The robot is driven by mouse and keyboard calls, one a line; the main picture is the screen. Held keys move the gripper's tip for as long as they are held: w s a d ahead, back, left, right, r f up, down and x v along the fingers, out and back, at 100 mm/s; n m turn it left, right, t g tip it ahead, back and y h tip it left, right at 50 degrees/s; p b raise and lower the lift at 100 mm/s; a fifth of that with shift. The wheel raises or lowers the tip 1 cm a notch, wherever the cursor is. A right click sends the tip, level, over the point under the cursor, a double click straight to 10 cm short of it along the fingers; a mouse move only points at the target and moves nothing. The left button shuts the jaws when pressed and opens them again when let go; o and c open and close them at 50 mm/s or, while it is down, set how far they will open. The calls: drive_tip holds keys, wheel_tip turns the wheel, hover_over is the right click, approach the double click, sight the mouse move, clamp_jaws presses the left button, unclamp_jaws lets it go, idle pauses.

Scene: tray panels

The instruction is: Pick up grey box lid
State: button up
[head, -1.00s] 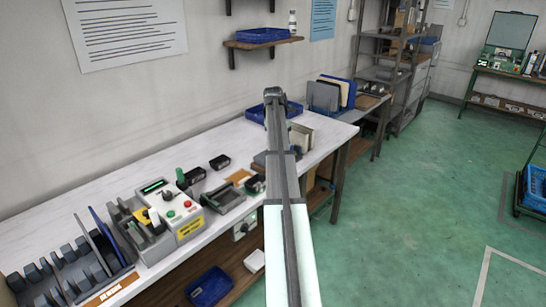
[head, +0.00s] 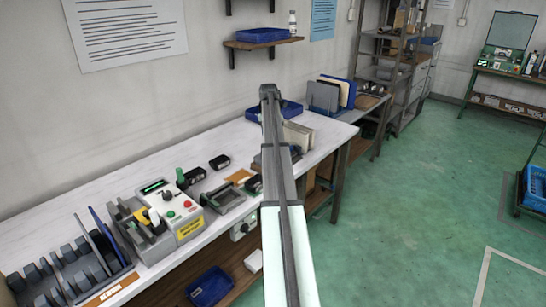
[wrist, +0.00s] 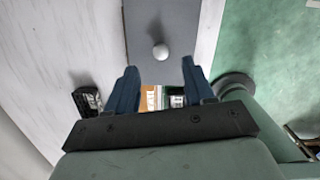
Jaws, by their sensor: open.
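The grey box lid (wrist: 162,22) is a flat grey panel with a round white knob (wrist: 160,52). It lies at the top middle of the wrist view, beyond my fingers. My gripper (wrist: 160,66) is open, with its two blue fingers apart and nothing between them. The knob appears just ahead of the gap between the fingertips, roughly centred; the height between them is hard to judge. In the head view my arm hides most of the lid, and the fingers cannot be made out.
A black device (head: 220,161) and an orange board (head: 239,176) lie on the white bench. A blue tray (head: 288,108) and cream panels (head: 298,136) stand farther back. A control box (head: 173,211) and a panel rack (head: 72,265) are nearer.

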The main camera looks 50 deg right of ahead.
drive_tip(key=shift+d+f, duration=0.15)
drive_tip(key=shift+f, duration=1.35)
drive_tip(key=shift+d+f, duration=0.15)
drive_tip(key=shift+f, duration=1.35)
drive_tip(key=shift+c, duration=0.5)
clamp_jaws()
